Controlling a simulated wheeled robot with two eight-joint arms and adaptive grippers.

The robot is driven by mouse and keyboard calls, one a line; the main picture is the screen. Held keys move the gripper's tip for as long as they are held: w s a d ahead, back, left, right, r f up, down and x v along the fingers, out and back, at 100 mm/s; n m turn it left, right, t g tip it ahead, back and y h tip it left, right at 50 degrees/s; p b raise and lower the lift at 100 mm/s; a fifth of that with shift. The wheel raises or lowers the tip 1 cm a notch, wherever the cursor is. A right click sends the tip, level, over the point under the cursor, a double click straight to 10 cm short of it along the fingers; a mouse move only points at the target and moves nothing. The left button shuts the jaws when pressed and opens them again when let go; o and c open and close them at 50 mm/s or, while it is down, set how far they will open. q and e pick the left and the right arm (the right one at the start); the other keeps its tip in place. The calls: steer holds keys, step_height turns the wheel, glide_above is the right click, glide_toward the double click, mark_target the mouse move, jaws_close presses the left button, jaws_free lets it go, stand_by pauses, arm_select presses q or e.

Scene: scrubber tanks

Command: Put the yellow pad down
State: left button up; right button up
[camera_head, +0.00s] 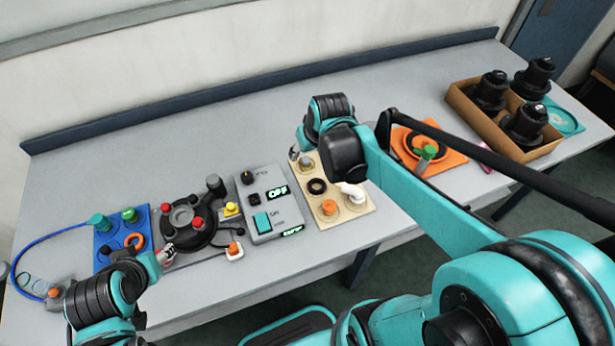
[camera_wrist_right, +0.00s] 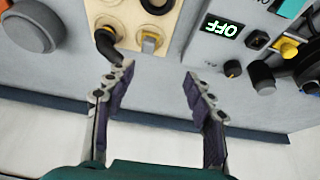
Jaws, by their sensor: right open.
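My right gripper (camera_head: 296,152) is over the far end of the cream board (camera_head: 344,213). In the right wrist view its two fingers (camera_wrist_right: 160,95) are spread apart with nothing between them. Beyond the fingertips, a small yellow square pad (camera_wrist_right: 149,48) with a pale grey stub on it sits on the cream board, apart from the fingers. Another yellow piece (camera_head: 231,209) sits beside the black turntable device, and it also shows in the right wrist view (camera_wrist_right: 288,48). My left gripper (camera_head: 166,252) is near the turntable's front left edge; its jaws are too small to judge.
A grey control box (camera_head: 262,222) with OFF displays stands left of the cream board. A blue board (camera_head: 106,243) lies at the left. An orange board (camera_head: 449,159) and a brown box (camera_head: 466,107) of black parts are at the right. The table's back strip is clear.

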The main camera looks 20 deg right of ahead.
steer(key=s+a+t, duration=0.2)
steer(key=s+a, duration=0.4)
steer(key=s, duration=0.7)
steer(key=shift+a+r+n, duration=0.2)
steer(key=shift+r+n, duration=0.1)
steer(key=shift+r, duration=0.15)
steer(key=shift+c, duration=0.2)
